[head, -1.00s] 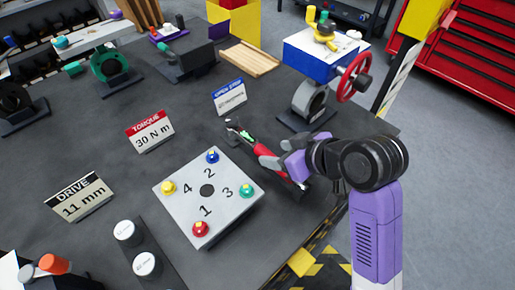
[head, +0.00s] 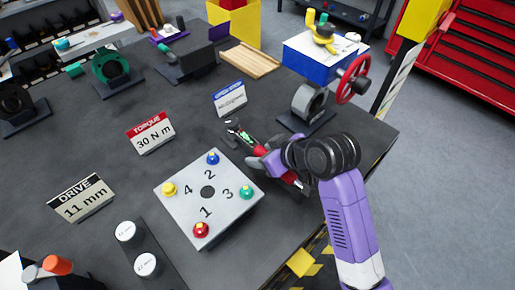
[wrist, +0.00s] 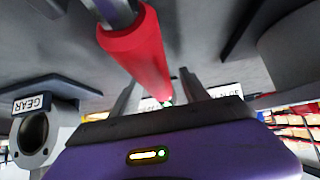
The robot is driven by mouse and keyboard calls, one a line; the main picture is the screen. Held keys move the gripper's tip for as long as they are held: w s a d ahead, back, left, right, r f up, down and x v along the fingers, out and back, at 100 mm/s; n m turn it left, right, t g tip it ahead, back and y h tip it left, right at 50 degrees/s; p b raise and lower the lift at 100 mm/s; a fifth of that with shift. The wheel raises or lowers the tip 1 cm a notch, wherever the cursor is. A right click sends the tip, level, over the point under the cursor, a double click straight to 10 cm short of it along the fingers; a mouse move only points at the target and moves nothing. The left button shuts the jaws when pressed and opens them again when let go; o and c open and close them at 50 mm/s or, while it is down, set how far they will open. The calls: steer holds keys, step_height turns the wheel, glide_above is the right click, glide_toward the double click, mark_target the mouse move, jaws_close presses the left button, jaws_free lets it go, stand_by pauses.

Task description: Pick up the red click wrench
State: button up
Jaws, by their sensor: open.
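The red click wrench lies to the right of the grey numbered plate in the head view. Its head end and part of its red handle (head: 291,178) show there, and my gripper (head: 270,160) hides its middle. In the wrist view the red handle (wrist: 137,58) runs close in front of the camera, toward the space between the two fingers of my gripper (wrist: 160,92). The jaws are open, with one finger on each side of the handle's far end. I cannot tell whether a finger touches it.
The numbered plate (head: 182,208) with coloured knobs stands just left of the wrench. A blue valve actuator with a red handwheel (head: 353,79) stands behind it. Signs (head: 150,133) and a white-capped rack (head: 150,245) are further left. The dark table (head: 95,150) has free room at the left.

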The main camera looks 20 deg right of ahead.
steer(key=shift+c, duration=0.4)
jaws_close()
steer(key=shift+r, duration=0.1)
